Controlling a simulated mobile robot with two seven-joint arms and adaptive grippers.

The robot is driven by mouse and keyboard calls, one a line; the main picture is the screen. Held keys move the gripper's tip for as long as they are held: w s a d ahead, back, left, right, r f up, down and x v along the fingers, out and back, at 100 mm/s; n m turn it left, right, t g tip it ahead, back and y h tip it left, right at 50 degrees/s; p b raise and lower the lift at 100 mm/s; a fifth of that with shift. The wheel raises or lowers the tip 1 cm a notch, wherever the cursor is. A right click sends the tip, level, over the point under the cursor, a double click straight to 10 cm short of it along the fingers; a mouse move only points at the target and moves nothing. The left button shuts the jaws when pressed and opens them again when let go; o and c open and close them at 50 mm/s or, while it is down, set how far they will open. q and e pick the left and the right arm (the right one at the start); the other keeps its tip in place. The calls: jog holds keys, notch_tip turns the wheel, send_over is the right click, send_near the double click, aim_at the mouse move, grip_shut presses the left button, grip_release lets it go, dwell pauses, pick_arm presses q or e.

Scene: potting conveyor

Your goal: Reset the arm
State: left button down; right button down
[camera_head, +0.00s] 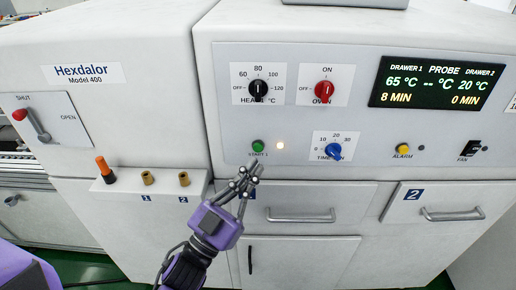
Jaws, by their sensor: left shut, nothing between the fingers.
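My left gripper (250,174) is purple with dark fingers. It is shut and empty. It points up at the white control panel (430,150), with its fingertips just below the green START 1 button (258,146). I cannot tell whether the fingertips touch the panel. A small light (280,146) beside the button glows. My right gripper does not show.
The panel also has a black heat knob (258,89), a red oven knob (324,91), a blue timer knob (333,151), a yellow alarm button (403,149) and a display (437,83). Drawer handles (452,214) stick out below. A red-tipped lever (30,121) is at left.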

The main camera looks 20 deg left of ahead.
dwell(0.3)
